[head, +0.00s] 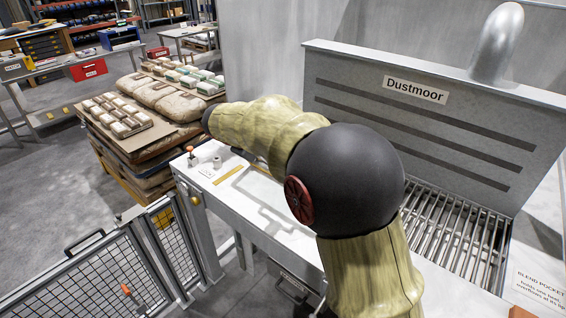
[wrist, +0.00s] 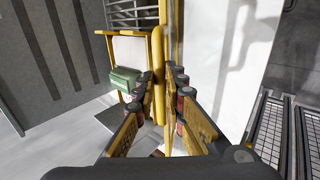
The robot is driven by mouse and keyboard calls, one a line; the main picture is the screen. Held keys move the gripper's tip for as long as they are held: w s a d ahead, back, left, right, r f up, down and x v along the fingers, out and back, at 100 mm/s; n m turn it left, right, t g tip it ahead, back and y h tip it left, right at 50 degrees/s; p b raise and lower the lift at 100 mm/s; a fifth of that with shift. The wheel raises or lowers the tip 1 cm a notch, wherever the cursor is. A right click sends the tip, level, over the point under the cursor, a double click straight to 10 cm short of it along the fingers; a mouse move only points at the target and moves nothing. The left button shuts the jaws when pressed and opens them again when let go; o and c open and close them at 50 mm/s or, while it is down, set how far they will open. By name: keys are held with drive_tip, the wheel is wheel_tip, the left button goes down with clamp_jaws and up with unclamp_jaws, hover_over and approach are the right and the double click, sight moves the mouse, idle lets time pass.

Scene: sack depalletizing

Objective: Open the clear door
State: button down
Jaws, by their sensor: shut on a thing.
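In the wrist view my gripper (wrist: 161,76) has its two fingers on either side of a yellow upright bar (wrist: 158,50) and is shut on it. The bar stands beside a yellow frame (wrist: 101,33), which may belong to the clear door. The clear panel itself cannot be made out, and how the bar joins the frame is unclear. In the head view my own arm crosses the middle of the picture and hides the gripper and the bar.
A white worktop (head: 258,200) lies beneath my arm. A grey hood marked Dustmoor (head: 420,110) stands behind a metal grate (head: 450,240). A mesh fence (head: 95,280) is at lower left. A pallet stack with sacks (head: 160,98) stands beyond. A green object (wrist: 124,81) is near the frame.

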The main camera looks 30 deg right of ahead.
drive_tip(key=s+a+f+h+b, duration=0.2)
drive_tip(key=a+f+b, duration=0.4)
drive_tip(key=f+b, duration=0.2)
drive_tip(key=s+a+f+t+h+b, duration=0.1)
drive_tip(key=s+a+f+h+b, duration=0.1)
drive_tip(key=a+f+b, duration=0.4)
drive_tip(key=shift+f+t+b, duration=0.3)
drive_tip(key=shift+f+b, duration=1.15)
drive_tip(key=shift+f, duration=0.4)
drive_tip(key=c, duration=1.8)
unclamp_jaws()
drive_tip(key=shift+s, duration=0.1)
drive_tip(key=shift+c, duration=0.2)
drive_tip(key=v, duration=1.2)
drive_tip(key=shift+f, duration=0.25)
drive_tip(key=shift+a, duration=0.15)
drive_tip(key=shift+c, duration=0.3)
